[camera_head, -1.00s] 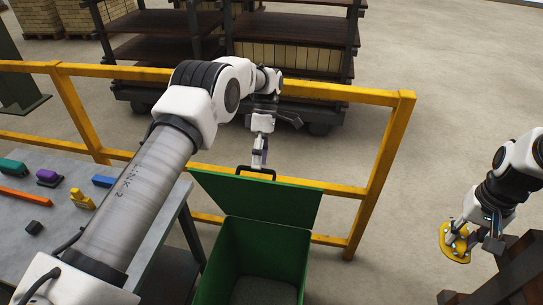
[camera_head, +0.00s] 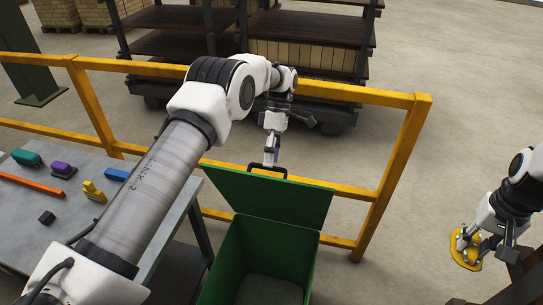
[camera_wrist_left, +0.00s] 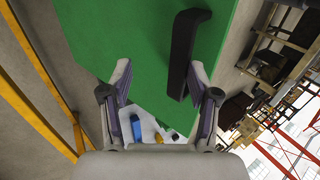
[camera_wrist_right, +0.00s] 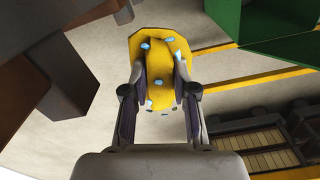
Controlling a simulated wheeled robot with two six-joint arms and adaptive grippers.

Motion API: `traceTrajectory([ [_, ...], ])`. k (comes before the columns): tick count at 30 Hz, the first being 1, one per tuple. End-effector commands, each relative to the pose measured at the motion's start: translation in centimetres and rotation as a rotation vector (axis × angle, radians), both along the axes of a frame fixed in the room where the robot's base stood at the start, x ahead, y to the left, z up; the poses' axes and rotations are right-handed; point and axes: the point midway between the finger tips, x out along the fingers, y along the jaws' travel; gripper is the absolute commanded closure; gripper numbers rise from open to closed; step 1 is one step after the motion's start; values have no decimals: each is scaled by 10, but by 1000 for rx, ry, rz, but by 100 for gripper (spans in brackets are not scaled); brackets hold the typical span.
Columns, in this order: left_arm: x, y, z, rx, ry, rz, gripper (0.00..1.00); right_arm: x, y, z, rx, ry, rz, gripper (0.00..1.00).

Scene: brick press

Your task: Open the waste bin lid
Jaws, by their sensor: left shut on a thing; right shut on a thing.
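The green waste bin (camera_head: 285,243) stands in the middle of the head view. Its lid (camera_head: 270,195) is raised and tilted up at the back, so the dark inside shows. A black handle (camera_head: 268,167) sits at the lid's top edge. My left gripper (camera_head: 269,158) is at this handle. In the left wrist view the lid (camera_wrist_left: 130,35) lies ahead, with the handle (camera_wrist_left: 183,55) by the right finger of the left gripper (camera_wrist_left: 160,80); the exact contact is unclear. My right gripper (camera_wrist_right: 162,75) is shut on a yellow piece with light-blue spots (camera_wrist_right: 150,42), off the floor.
A yellow railing (camera_head: 390,165) runs behind the bin. A grey table (camera_head: 70,215) with several small coloured pieces stands to its left. A dark rack (camera_head: 300,30) with bricks is behind the railing. A brown structure (camera_wrist_right: 65,75) is near my right gripper.

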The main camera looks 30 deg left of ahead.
Motion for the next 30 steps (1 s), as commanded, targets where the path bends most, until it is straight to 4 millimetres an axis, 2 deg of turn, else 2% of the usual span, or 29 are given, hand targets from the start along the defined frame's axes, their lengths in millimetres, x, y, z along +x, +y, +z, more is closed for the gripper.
traceTrajectory([
  [4,4,1,4,0,-3,1,52,0,0,0,0,0,0,100],
  [12,27,6,46,2,-7,0,52,0,0,0,0,0,0,100],
  [18,34,8,61,2,-7,0,52,0,0,0,0,0,0,100],
  [30,34,8,66,1,-5,0,52,0,0,0,0,0,0,100],
])
